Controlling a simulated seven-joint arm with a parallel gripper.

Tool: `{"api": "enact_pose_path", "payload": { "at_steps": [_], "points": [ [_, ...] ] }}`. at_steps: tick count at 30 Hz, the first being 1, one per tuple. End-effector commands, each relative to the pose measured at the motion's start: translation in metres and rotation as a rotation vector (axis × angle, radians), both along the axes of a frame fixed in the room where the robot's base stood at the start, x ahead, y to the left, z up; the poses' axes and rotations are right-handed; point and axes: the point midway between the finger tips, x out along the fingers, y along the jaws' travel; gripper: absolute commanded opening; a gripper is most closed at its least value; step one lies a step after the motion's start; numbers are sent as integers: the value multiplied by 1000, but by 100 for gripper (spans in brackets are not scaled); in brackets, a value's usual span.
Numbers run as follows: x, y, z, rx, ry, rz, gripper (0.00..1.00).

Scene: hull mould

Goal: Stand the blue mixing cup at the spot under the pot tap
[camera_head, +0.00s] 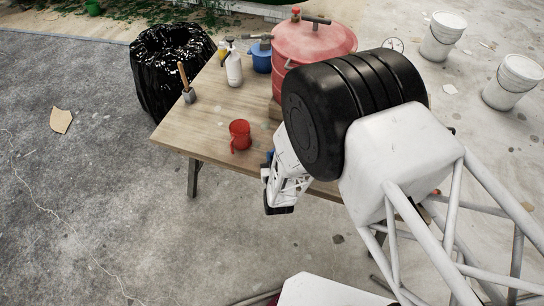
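A small patch of blue (270,157) shows at the left edge of my gripper (285,185), near the table's front edge. It may be part of the blue mixing cup, but most of it is hidden. My gripper's fingers are not clear, so I cannot tell whether they are open or hold anything. A large red pot (310,44) with a handle on its lid stands at the back right of the table. My black arm joint covers its lower right part, and I cannot make out its tap or the spot under it.
The wooden table (213,125) carries a red cup (240,134), a grey tin with a brush (188,94), a white spray bottle (233,68) and a blue container (261,57). A black bag-lined bin (172,66) stands behind left.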

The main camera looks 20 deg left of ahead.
Motion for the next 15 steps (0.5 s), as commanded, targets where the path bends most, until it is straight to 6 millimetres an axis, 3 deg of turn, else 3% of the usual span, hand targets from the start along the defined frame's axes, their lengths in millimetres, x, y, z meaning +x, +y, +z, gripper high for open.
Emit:
{"api": "enact_pose_path", "payload": {
  "at_steps": [1,4,15],
  "points": [
    [0,0,0,0,0,0,23],
    [0,0,0,0,0,0,37],
    [0,0,1,0,-1,0,37]
  ]
}}
